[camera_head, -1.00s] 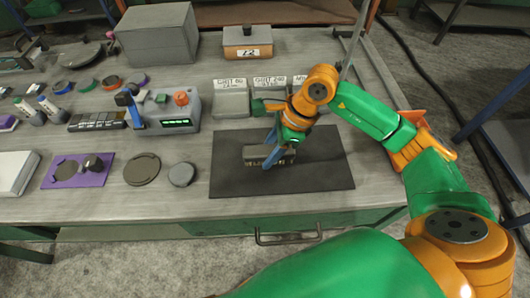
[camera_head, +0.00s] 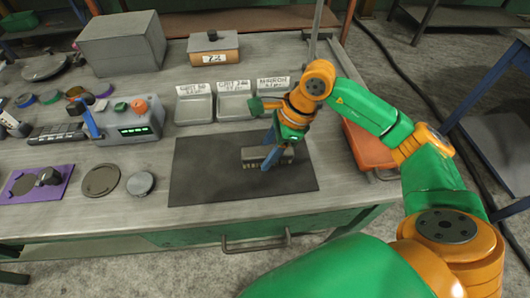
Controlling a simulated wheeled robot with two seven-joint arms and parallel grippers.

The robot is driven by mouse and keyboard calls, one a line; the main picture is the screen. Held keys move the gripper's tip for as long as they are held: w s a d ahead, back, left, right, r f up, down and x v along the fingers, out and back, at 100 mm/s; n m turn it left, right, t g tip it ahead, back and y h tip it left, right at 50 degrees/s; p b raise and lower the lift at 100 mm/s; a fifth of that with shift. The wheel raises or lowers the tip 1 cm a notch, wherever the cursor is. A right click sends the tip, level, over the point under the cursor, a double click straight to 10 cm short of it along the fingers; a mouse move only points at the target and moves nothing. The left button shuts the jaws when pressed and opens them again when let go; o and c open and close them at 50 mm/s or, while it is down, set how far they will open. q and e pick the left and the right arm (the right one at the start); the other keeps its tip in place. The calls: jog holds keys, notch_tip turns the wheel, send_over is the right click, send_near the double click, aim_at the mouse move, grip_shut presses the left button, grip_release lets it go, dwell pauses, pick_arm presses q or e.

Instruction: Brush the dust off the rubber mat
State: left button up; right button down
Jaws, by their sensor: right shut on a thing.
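The black rubber mat (camera_head: 215,180) lies flat on the grey workbench near its front edge. My right gripper (camera_head: 268,160) reaches down over the right half of the mat, its blue fingers shut on a dark brush (camera_head: 254,154). The brush's pale lower edge is at or just above the mat; I cannot tell if it touches. The fingers hide part of the brush. I cannot make out dust on the mat. My left gripper is not in view.
Three labelled grey trays (camera_head: 194,108) stand behind the mat. A grey device with a green display (camera_head: 132,122) is at the left. Dark discs (camera_head: 101,180) and a purple pad (camera_head: 22,190) lie left of the mat. An orange bin (camera_head: 370,150) is beside the bench's right side.

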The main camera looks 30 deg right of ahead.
jog(key=shift+d+p+v, duration=0.2)
jog(key=shift+p+v, duration=0.35)
jog(key=shift+v, duration=0.5)
jog(key=r+p, duration=0.2)
jog(key=r, duration=0.1)
jog(key=shift+a+r, duration=0.15)
jog(key=shift+a, duration=0.25)
notch_tip(320, 180, up, 2)
jog(key=shift+d+r+p, duration=0.1)
jog(key=shift+d+p, duration=0.05)
jog(key=shift+p, duration=0.7)
jog(key=shift+r, duration=0.45)
